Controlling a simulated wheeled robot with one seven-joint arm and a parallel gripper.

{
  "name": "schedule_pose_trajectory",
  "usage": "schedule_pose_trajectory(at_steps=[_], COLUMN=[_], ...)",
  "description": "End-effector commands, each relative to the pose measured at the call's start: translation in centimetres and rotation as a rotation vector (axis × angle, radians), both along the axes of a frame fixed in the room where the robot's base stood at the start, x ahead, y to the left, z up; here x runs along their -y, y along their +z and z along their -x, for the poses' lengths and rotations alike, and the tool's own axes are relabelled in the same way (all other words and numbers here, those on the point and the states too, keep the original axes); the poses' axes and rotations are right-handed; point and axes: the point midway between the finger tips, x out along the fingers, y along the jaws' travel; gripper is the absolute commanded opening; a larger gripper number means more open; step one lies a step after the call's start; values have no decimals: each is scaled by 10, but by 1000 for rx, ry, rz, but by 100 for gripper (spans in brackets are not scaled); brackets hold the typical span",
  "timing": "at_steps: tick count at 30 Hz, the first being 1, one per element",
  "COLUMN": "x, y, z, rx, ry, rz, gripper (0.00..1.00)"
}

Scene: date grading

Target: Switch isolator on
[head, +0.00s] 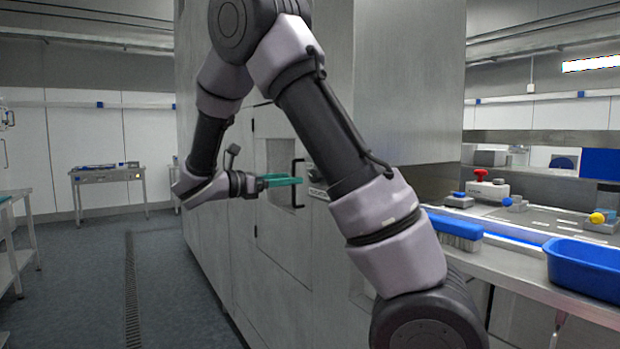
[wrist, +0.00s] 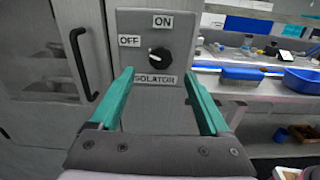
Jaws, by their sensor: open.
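The isolator is a dark round knob (wrist: 159,55) on a grey plate (wrist: 183,25) in the wrist view. An OFF label is at its left, an ON label above it and an ISOLATOR label below it. A pale mark on the knob appears to lie on its left side, towards OFF. My gripper (wrist: 158,71) is open, its teal fingers either side of the knob in the picture and apart from it. In the head view my gripper (head: 300,181) points at the cabinet front; my arm hides most of the plate (head: 317,191).
A black door handle (wrist: 84,62) stands out left of the plate and close to the left finger. To the right is a bench with a blue brush (head: 455,232) and a blue tub (head: 584,270). The floor left of the cabinet is clear.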

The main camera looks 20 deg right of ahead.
Motion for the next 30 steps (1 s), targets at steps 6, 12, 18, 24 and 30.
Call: schedule_pose_trajectory(at_steps=[6,12,18,24,30], x=[44,69,77,77,77], y=[0,0,0,0,0], z=[-8,-13,-15,-15,-15], rx=[0,0,2,2,2], ry=[-5,-2,-1,-1,-1], rz=[-1,-2,-2,-2,-2], gripper=[80,80,80,80,7])
